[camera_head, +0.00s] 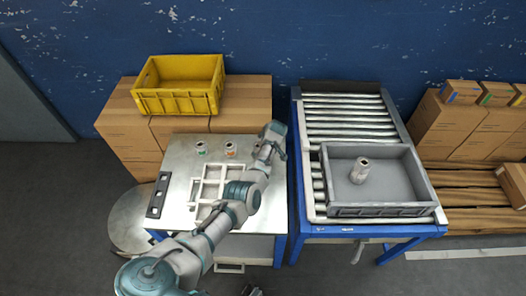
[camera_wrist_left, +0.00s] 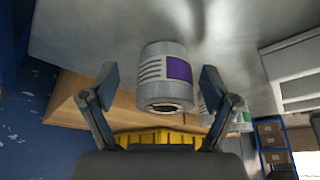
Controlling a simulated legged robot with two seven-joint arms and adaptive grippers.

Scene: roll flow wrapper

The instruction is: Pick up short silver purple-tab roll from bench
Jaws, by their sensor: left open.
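In the left wrist view the silver roll with a purple tab (camera_wrist_left: 166,78) and dark printed lines stands between the two fingers of my left gripper (camera_wrist_left: 165,95). The fingers are apart, with gaps on both sides of the roll. In the head view my left wrist (camera_head: 268,142) is over the right part of the metal bench (camera_head: 178,222); it hides the fingertips. Two small rolls, one (camera_head: 200,148) and another (camera_head: 230,148), stand at the back of the bench; I cannot tell their tabs clearly. A dark piece at the bottom edge may be my right gripper (camera_head: 251,291).
A white divided frame (camera_head: 197,192) and a dark strip (camera_head: 158,195) lie on the bench. A yellow crate (camera_head: 180,103) sits on cartons behind it. To the right, a grey tote (camera_head: 375,211) holding one roll (camera_head: 359,171) rests on a roller conveyor (camera_head: 343,110).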

